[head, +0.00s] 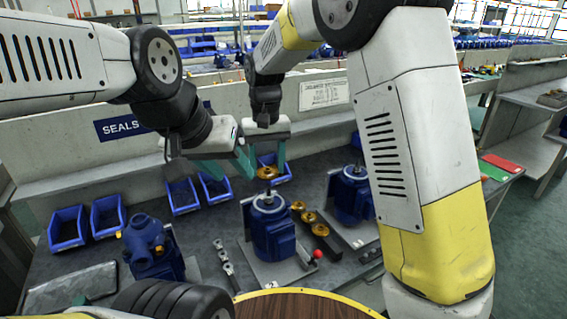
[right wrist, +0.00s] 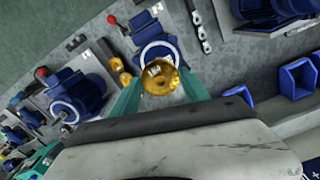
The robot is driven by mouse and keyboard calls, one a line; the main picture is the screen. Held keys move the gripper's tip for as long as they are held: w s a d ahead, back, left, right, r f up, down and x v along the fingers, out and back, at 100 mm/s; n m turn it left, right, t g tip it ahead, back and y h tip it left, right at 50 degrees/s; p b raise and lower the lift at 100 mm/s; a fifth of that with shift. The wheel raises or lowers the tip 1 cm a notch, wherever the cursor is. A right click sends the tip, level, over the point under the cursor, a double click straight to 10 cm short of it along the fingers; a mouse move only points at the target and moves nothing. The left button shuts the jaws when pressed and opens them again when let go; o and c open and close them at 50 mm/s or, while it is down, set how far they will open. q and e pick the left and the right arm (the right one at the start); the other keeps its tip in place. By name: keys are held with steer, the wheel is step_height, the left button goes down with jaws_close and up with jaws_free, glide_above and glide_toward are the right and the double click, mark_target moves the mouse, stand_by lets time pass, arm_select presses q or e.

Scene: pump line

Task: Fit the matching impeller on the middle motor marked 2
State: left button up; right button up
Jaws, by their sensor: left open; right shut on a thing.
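A brass impeller (head: 267,172) is held between the teal fingers of my right gripper (head: 266,165). It hangs just above the shaft of the middle blue motor (head: 272,232), with a small gap in the head view. In the right wrist view the impeller (right wrist: 160,78) sits between both fingertips, with the motor's pale round face (right wrist: 155,47) partly hidden behind it. My left gripper (head: 212,170) is open to the left of the right gripper, above the table.
More brass impellers (head: 309,217) stand on a dark rack right of the middle motor. Another blue motor (head: 353,193) is to the right, and a blue pump (head: 150,245) to the left. A red-knobbed lever (head: 317,254) is beside the middle motor. Blue bins (head: 68,228) line the back.

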mark_target(269, 195)
steer(key=shift+f, duration=3.15)
steer(key=shift+f, duration=0.25)
steer(key=o, duration=1.9)
steer(key=shift+r, duration=0.1)
steer(key=shift+r, duration=4.4)
